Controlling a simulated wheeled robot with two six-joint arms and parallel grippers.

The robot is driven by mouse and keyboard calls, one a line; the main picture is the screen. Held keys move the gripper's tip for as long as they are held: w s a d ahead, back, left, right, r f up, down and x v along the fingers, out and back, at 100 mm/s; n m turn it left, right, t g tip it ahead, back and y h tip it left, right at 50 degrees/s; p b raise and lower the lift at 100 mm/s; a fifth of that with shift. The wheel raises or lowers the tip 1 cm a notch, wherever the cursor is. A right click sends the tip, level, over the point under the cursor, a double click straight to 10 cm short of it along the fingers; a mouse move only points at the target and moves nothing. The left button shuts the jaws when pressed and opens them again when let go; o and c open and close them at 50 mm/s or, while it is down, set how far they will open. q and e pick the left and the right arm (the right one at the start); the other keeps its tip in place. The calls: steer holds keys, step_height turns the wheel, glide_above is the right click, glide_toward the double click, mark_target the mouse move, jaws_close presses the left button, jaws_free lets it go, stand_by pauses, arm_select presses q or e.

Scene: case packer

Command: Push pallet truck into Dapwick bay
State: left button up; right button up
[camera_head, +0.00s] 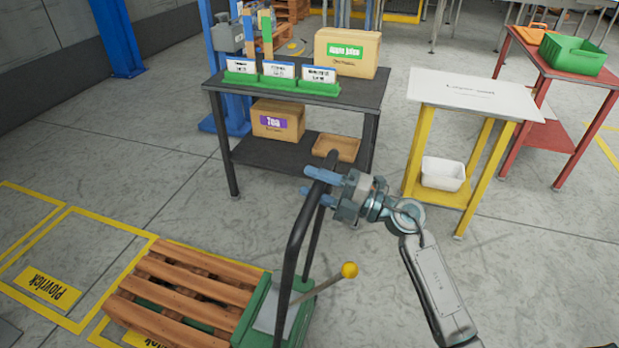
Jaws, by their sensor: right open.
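The pallet truck (261,318) is at the lower middle, with a green body, a tall black bar handle (292,243) and a lever with a yellow knob. A wooden pallet (190,282) sits on its forks. My right gripper (312,183) is at the upper part of the black handle, its blue fingers open and the bar appearing to pass by or between them; I cannot tell if they touch it. My left gripper is not in view. No label reading Dapwick is legible; a yellow floor label (140,340) is partly hidden by the pallet.
A yellow-lined bay with a Plowrick label (47,287) lies at left. A dark table (375,95) with boxes and signs stands ahead. A yellow-legged table (475,97) and a red table (560,60) stand right. Bare floor lies between the bays and the dark table.

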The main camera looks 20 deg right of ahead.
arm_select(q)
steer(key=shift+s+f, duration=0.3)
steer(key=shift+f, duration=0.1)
arm_select(e)
steer(key=shift+w+a+r, duration=0.15)
steer(key=shift+w+a, duration=0.25)
steer(key=shift+a, duration=0.15)
steer(key=shift+c, duration=0.2)
jaws_close()
steer(key=shift+p+x, duration=0.9)
jaws_free()
steer(key=shift+s+d+f, duration=0.1)
steer(key=shift+f, duration=0.1)
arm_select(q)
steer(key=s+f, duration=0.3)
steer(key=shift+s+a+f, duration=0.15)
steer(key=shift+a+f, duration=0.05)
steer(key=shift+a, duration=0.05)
arm_select(e)
steer(key=shift+o, duration=0.2)
steer(key=shift+d, duration=0.1)
